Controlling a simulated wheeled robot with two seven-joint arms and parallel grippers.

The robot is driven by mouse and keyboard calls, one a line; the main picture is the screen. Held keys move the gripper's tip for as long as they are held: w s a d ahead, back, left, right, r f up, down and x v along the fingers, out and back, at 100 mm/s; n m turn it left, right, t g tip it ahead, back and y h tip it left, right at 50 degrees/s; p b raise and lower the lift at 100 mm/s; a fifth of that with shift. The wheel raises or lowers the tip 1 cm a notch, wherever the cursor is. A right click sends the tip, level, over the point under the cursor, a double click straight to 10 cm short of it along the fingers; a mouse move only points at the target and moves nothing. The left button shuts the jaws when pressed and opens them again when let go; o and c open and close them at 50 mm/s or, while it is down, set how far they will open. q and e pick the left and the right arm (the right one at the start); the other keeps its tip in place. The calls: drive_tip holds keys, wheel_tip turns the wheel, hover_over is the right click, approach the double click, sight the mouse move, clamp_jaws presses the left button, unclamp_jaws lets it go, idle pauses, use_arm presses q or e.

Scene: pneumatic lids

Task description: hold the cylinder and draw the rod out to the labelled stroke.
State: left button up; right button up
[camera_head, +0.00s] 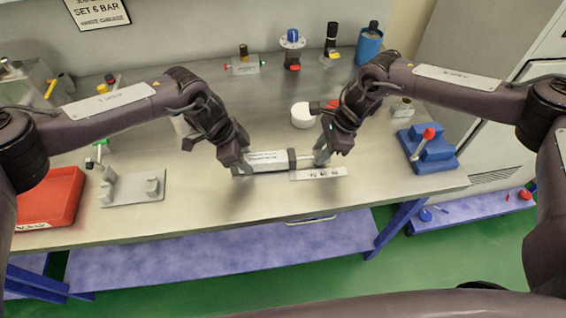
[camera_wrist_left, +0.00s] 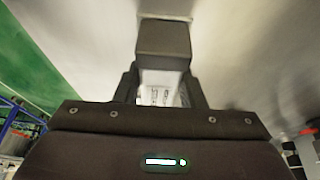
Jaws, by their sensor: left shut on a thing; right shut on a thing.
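The cylinder (camera_head: 267,158) lies lengthwise near the front edge of the bench, with a pale labelled barrel and dark end caps. My left gripper (camera_head: 243,164) is shut on its left end. In the left wrist view the cylinder's dark end cap (camera_wrist_left: 163,40) shows beyond my left fingers (camera_wrist_left: 163,88). My right gripper (camera_head: 321,157) is shut on the rod end at the right of the cylinder. The rod (camera_head: 304,158) shows as a short piece between the right cap and my right gripper. A pale strip with printed marks (camera_head: 318,173) lies in front of it; the marks are too small to read.
A grey plate with upright posts (camera_head: 133,188) and a red tray (camera_head: 50,198) stand at the left. A blue block fixture with a red-knobbed lever (camera_head: 428,150) is at the right. A white round container (camera_head: 302,116) stands behind the rod. Valves and bottles line the back.

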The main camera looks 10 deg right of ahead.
use_arm(q)
drive_tip(key=shift+a+f, duration=0.1)
drive_tip(key=shift+a, duration=0.05)
use_arm(e)
drive_tip(key=shift+d, duration=2.65)
drive_tip(key=o, duration=1.1)
drive_tip(key=shift+s, duration=0.1)
drive_tip(key=shift+r, duration=0.1)
drive_tip(key=shift+v, duration=2.9)
drive_tip(key=shift+r, duration=0.1)
